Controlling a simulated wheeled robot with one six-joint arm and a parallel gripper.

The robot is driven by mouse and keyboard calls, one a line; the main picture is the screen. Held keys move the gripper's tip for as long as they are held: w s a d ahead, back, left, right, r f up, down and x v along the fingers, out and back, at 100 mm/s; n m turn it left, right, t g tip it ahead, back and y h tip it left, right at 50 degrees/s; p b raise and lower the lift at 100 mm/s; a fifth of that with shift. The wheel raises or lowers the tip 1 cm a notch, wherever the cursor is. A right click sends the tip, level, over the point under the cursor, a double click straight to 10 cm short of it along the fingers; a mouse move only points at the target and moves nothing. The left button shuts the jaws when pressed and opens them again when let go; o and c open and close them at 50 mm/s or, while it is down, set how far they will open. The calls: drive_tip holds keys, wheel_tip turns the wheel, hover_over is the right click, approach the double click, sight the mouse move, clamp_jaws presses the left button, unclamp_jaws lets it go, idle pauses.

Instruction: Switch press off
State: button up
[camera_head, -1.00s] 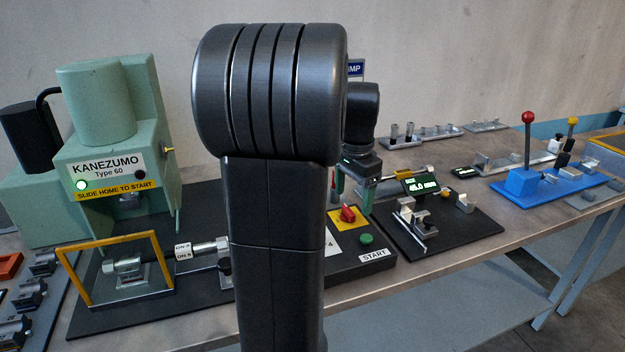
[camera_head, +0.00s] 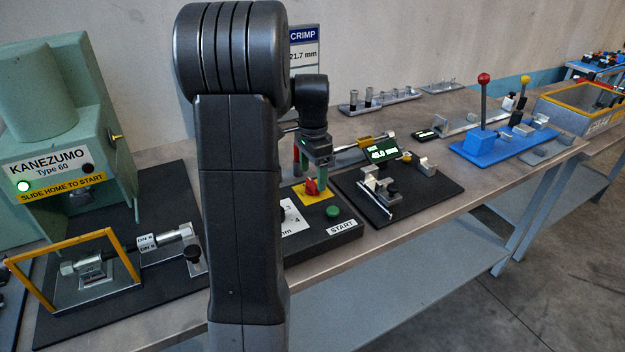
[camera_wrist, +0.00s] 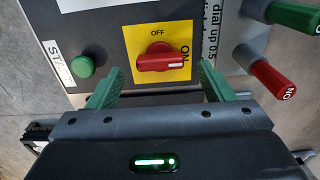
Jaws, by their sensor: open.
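In the head view my gripper (camera_head: 314,176) is just over the switch.
A green START button (camera_head: 333,211) is beside the switch; it also shows in the wrist view (camera_wrist: 83,67). Green (camera_wrist: 295,17) and red (camera_wrist: 272,82) handles stick out close to the right finger. A gauge fixture (camera_head: 395,190) stands right of the box.

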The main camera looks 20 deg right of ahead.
sight(313, 186)
drive_tip(key=shift+f, duration=1.4)
drive_tip(key=shift+c, duration=0.4)
drive_tip(key=c, duration=0.9)
